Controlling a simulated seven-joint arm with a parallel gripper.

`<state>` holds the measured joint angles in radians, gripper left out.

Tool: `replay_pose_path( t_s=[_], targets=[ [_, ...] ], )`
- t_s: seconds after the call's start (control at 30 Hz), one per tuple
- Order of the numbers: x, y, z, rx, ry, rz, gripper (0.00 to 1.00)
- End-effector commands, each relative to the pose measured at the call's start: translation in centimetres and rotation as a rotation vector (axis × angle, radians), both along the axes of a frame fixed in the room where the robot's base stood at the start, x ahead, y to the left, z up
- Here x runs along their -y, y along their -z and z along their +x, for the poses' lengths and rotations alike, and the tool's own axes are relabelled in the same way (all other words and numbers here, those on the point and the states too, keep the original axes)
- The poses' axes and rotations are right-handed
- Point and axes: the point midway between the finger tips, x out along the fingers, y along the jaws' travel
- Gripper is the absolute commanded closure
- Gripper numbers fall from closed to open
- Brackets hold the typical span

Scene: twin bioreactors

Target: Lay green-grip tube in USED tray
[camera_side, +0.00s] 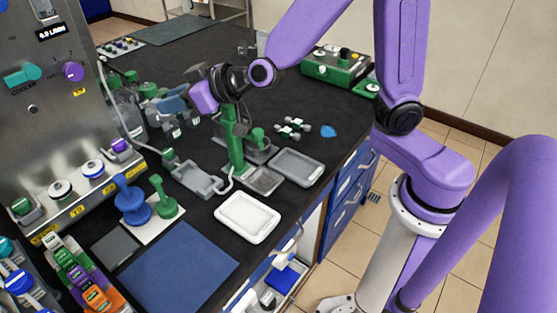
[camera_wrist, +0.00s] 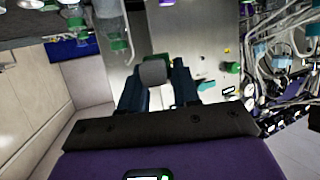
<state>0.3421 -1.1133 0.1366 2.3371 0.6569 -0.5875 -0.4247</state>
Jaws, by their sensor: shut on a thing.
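My gripper (camera_wrist: 157,88) points toward the steel panel in the wrist view. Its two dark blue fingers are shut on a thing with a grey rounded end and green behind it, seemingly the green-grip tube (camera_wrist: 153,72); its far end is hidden. In the side view my gripper (camera_side: 168,100) is above the back of the bench, left of the green post, among bottles and green caps. Several trays lie on the bench: a white one (camera_side: 247,218), a grey one (camera_side: 297,167) and a smaller grey one with a hose (camera_side: 195,179). I cannot read a USED label on any.
A steel panel with knobs (camera_side: 55,100) stands at the left. A green post (camera_side: 236,150) rises from the bench between my gripper and the grey tray. Blue and green stands (camera_side: 133,207) and a blue mat (camera_side: 180,270) are in front. The white tray looks empty.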

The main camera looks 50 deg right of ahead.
Motion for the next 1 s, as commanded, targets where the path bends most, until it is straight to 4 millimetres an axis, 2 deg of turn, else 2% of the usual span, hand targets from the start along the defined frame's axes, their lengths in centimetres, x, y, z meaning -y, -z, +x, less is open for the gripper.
replay_pose_path(
  t_s=[0.1, 0.2, 0.5, 0.77, 0.9, 1.0],
  targets=[
    [3.2, -2.4, 2.8, 0.007, 0.017, 0.005, 1.0],
    [5.6, -3.9, 4.4, 0.005, 0.02, 0.001, 1.0],
    [10.5, -5.8, 6.6, -0.002, 0.034, 0.002, 1.0],
    [14.0, -5.9, 7.6, -0.003, 0.064, 0.0, 1.0],
    [16.7, -4.3, 7.8, -0.007, 0.109, 0.002, 1.0],
    [17.8, -2.8, 7.7, -0.007, 0.143, 0.002, 1.0]
  ],
)
